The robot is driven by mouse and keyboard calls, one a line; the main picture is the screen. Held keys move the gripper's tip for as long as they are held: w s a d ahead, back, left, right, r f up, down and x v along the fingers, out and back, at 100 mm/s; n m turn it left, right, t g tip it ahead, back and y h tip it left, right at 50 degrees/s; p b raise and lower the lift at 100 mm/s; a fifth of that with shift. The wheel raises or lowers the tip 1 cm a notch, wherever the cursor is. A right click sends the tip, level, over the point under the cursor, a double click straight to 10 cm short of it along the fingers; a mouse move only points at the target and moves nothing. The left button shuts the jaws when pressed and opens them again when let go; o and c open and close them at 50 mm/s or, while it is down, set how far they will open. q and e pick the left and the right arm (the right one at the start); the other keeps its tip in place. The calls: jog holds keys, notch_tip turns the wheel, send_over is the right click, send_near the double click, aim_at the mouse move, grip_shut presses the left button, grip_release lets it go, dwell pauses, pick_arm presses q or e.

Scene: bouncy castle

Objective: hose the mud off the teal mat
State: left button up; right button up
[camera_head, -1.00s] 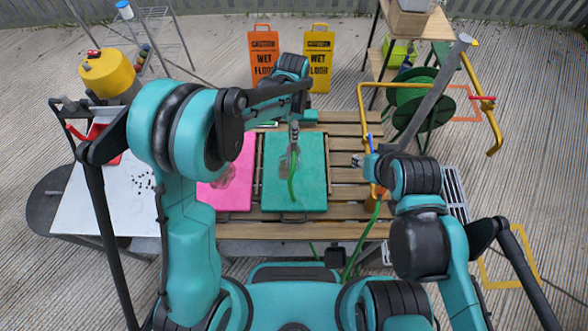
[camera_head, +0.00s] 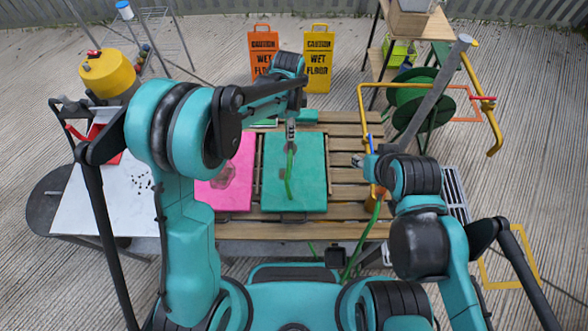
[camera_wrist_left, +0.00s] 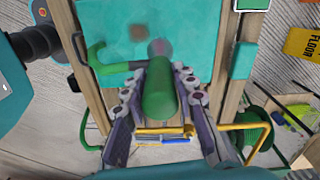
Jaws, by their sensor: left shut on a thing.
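The teal mat (camera_head: 312,175) lies flat on a slatted wooden table. My left gripper (camera_head: 291,140) is above it, shut on a green hose nozzle (camera_wrist_left: 158,95). The green hose (camera_head: 290,175) hangs over the mat in the head view. In the left wrist view, the nozzle is between my left fingers (camera_wrist_left: 160,90) with its end toward the teal mat (camera_wrist_left: 100,22). A small brown mud patch (camera_wrist_left: 138,32) shows on the mat there; a pinkish spot is by the nozzle's end. My right gripper (camera_head: 366,162) is beside the yellow pipe frame; its fingers are too small to read.
A pink mat (camera_head: 240,185) with a brownish patch lies left of the teal mat. The slatted table (camera_head: 345,190) has bare slats at right. A yellow pipe frame (camera_head: 361,110) and green hose reel (camera_head: 415,95) stand right. Two wet-floor signs (camera_head: 318,60) stand behind.

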pick_arm(q)
jog(key=shift+s, duration=0.1)
jog(key=shift+s+a, duration=0.4)
jog(key=shift+s, duration=0.4)
jog(key=shift+s+a, duration=0.4)
jog(key=shift+s, duration=0.4)
jog(key=shift+s+a, duration=0.4)
jog(key=shift+s, duration=0.4)
jog(key=shift+r, duration=0.1)
notch_tip(320, 180, up, 7)
jog(key=p, duration=0.4)
